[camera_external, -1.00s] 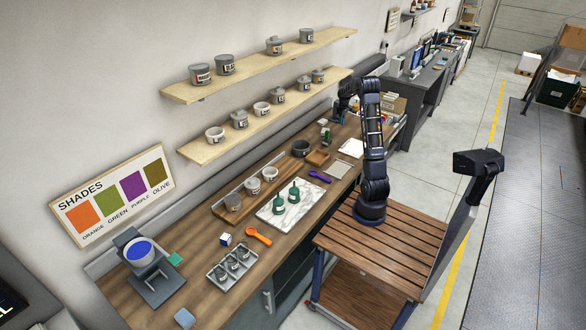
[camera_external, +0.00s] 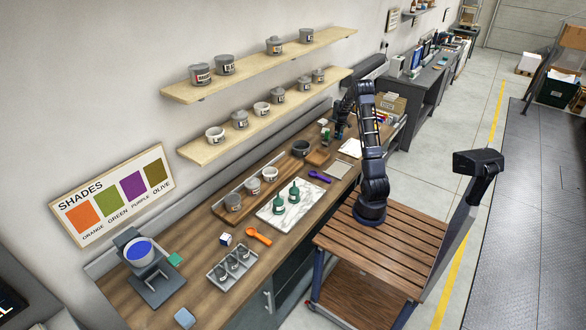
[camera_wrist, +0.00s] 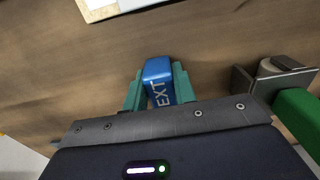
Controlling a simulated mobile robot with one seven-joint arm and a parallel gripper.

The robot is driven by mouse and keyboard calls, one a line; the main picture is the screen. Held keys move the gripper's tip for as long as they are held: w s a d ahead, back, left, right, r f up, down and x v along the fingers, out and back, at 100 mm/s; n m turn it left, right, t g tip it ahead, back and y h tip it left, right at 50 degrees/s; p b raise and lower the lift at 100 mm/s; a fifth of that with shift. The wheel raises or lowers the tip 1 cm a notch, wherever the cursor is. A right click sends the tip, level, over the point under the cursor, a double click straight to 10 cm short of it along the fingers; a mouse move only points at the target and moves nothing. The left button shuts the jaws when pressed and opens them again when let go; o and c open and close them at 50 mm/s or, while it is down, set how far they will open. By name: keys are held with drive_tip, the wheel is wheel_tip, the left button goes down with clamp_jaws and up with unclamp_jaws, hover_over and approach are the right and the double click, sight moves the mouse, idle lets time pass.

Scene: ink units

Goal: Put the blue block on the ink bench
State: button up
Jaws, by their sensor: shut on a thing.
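The blue block (camera_wrist: 158,70), with white letters on its face, is between the green fingertips of my gripper (camera_wrist: 158,90) in the wrist view. My gripper is shut on it. In the external view my gripper (camera_external: 340,130) is low over the far part of the wooden ink bench (camera_external: 198,262). The bench top also fills the wrist view (camera_wrist: 60,65) behind the block. I cannot tell whether the block touches the bench. The block is too small and hidden to make out in the external view.
In the wrist view, a grey metal piece (camera_wrist: 262,85) and a green object (camera_wrist: 300,112) are close on the right. A pale sheet or board (camera_wrist: 100,8) lies at the top. A marble slab (camera_external: 275,217) with green bottles and an orange scoop (camera_external: 259,236) are farther along the bench.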

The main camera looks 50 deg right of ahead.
drive_tip(key=shift+f, duration=0.15)
drive_tip(key=o, duration=1)
wheel_tip(320, 180, up, 12)
drive_tip(key=s+a+r+t, duration=0.1)
drive_tip(key=a+r, duration=0.5)
drive_tip(key=a, duration=0.5)
drive_tip(key=s+a+r, duration=0.2)
drive_tip(key=a+r, duration=0.4)
drive_tip(key=a, duration=0.4)
drive_tip(key=s+a+r+t, duration=0.1)
drive_tip(key=a+r, duration=0.5)
drive_tip(key=a, duration=0.5)
drive_tip(key=s+a+f+t, duration=0.1)
drive_tip(key=s+a+t, duration=0.1)
drive_tip(key=s+a, duration=1.9)
drive_tip(key=shift+s+t, duration=0.3)
drive_tip(key=shift+s, duration=0.25)
